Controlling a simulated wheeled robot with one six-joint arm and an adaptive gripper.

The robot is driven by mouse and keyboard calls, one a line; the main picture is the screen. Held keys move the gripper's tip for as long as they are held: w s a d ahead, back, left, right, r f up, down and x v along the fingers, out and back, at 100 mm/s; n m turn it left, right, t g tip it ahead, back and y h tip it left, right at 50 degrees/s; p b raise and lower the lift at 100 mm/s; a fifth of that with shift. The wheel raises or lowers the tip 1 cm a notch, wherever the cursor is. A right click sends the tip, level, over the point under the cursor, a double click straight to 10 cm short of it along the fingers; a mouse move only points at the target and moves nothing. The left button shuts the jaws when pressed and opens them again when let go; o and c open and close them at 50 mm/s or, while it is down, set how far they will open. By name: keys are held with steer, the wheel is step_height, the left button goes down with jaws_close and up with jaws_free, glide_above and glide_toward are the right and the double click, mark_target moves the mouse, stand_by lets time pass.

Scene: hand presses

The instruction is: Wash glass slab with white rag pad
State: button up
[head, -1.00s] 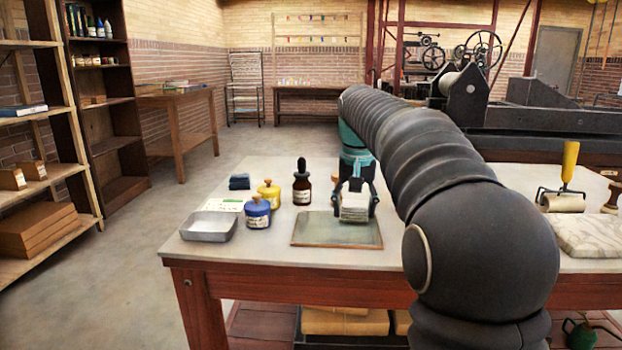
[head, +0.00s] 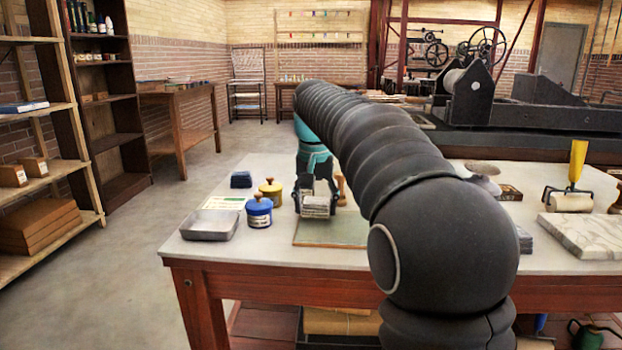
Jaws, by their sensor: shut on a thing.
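The glass slab (head: 330,234) is a flat, pale green-grey plate lying near the front edge of the table. My gripper (head: 317,203) is over its back left part, pointing down, with its dark fingers shut on the white rag pad (head: 316,208). The pad looks whitish with grey marks. It is at or just above the slab's surface; I cannot tell whether it touches. The gripper and pad hide part of the slab's back edge, and my arm hides its right end.
Left of the slab stand a blue-labelled jar (head: 259,212), a yellow jar (head: 270,192), a metal tray (head: 209,225) and a dark cloth stack (head: 241,180). A wooden-handled tool (head: 341,190) is just right of the gripper. A brayer (head: 570,200) and marble slab (head: 590,236) lie far right.

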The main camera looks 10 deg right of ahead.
steer(key=shift+s+d+r, duration=0.1)
steer(key=shift+r, duration=3.85)
